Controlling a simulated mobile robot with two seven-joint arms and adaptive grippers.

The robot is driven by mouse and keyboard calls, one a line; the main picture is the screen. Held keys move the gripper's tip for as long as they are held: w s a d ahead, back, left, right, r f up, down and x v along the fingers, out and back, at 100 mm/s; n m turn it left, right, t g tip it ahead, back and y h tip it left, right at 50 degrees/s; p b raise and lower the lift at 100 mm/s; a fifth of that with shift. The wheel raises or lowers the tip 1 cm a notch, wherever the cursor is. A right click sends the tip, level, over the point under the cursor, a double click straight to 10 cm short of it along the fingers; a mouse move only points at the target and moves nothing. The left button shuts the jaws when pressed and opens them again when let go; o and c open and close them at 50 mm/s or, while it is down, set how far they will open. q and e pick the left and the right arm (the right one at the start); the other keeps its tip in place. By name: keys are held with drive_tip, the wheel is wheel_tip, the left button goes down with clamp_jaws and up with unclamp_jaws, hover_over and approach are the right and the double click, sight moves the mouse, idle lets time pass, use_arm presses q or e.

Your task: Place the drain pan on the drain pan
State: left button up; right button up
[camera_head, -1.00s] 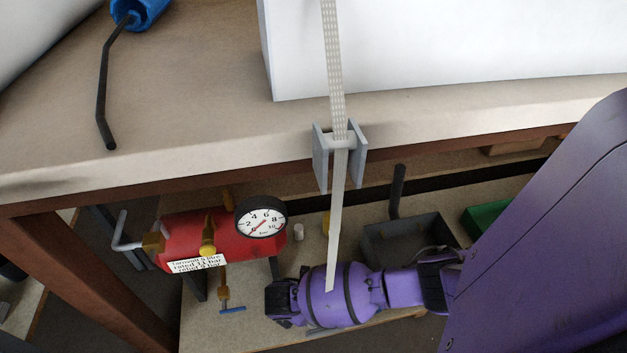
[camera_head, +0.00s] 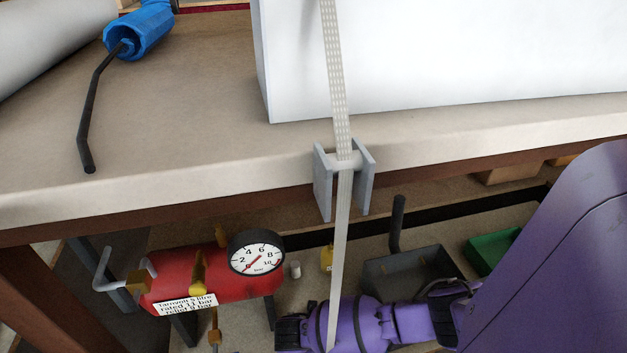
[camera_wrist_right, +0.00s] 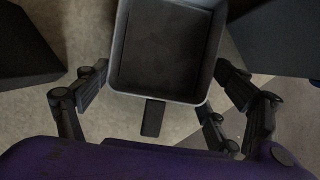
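A dark grey drain pan (camera_head: 408,272) with an upright black handle lies on the lower shelf, under the bench. A grey-rimmed, dark pan (camera_wrist_right: 116,45) with a short black handle shows from above in the right wrist view; I cannot tell whether it is the same one. My right gripper (camera_wrist_right: 158,75) has its fingers spread wide on both sides of that pan, with no visible contact. In the head view my purple right arm reaches across in front of the grey pan, its dark end (camera_head: 292,334) partly cut off by the lower edge. My left gripper is out of view.
The bench edge (camera_head: 230,175) overhangs the shelf. A strap (camera_head: 338,100) runs down through a grey bracket (camera_head: 324,185). A red tank (camera_head: 205,280) with a gauge stands left of the pan, and a green bin (camera_head: 492,251) right. A white box (camera_head: 450,50) stands on the bench.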

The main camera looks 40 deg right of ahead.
drive_tip(key=o, duration=0.3)
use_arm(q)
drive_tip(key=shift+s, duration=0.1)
use_arm(e)
drive_tip(key=shift+o, duration=0.2)
use_arm(q)
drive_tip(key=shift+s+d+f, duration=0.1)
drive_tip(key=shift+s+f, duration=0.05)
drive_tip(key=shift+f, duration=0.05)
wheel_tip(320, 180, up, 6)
drive_tip(key=p, duration=0.6)
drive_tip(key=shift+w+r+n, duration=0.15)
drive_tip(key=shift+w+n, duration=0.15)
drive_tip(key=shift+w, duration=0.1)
use_arm(e)
drive_tip(key=v, duration=1.2)
drive_tip(key=shift+r, duration=0.15)
drive_tip(key=shift+w, duration=0.1)
